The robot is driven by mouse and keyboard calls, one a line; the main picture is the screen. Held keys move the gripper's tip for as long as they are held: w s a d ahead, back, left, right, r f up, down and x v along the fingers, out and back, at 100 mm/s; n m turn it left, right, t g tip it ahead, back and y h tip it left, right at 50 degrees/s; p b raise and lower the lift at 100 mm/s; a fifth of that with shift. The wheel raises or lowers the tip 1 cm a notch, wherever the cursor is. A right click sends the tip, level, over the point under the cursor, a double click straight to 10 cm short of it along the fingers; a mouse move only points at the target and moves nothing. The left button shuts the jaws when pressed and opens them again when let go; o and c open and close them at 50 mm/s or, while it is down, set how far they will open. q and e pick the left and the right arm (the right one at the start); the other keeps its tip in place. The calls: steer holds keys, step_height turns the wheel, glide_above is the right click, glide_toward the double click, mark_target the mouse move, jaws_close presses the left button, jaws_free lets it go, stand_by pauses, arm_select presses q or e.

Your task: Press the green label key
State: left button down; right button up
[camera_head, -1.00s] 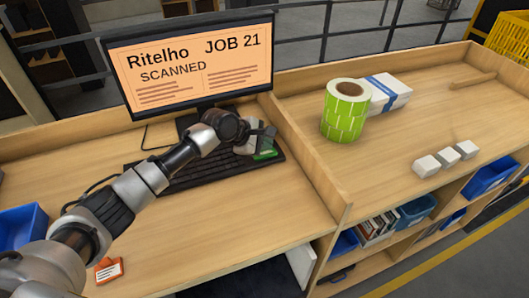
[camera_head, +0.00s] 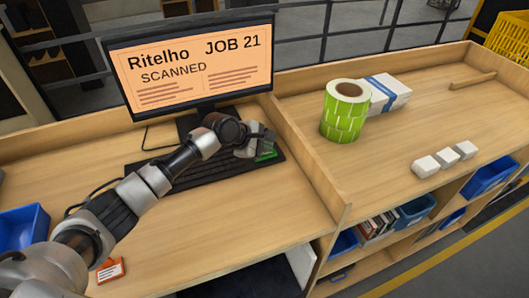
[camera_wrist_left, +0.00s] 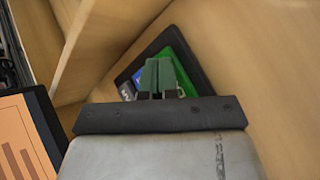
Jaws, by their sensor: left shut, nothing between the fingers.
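The green label key (camera_head: 266,156) shows as a bright green patch at the right end of the black keyboard (camera_head: 205,172). In the left wrist view the green key (camera_wrist_left: 184,66) lies on a black pad, with a blue key (camera_wrist_left: 138,77) beside it. My left gripper (camera_head: 264,146) is shut and empty, pointing down at the key. Its dark green fingers (camera_wrist_left: 158,76) hide part of the key in the wrist view. I cannot tell whether the fingertips touch the key. My right gripper is not in view.
A monitor (camera_head: 190,66) reading "JOB 21 SCANNED" stands behind the keyboard. A wooden divider (camera_head: 305,160) rises just right of it. Beyond are a green label roll (camera_head: 345,112), a white-and-blue box (camera_head: 388,92) and several white blocks (camera_head: 446,158). A blue bin (camera_head: 22,227) stands at left.

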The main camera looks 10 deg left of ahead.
mark_target(264, 155)
arm_select(q)
steer(key=shift+f, duration=0.45)
stand_by(0.5)
steer(key=shift+r, duration=0.1)
steer(key=shift+r+p, duration=0.8)
steer(key=shift+p, duration=0.45)
steer(key=shift+r, duration=0.1)
step_height(264, 155, up, 5)
steer(key=p, duration=0.6)
steer(key=shift+f, duration=0.2)
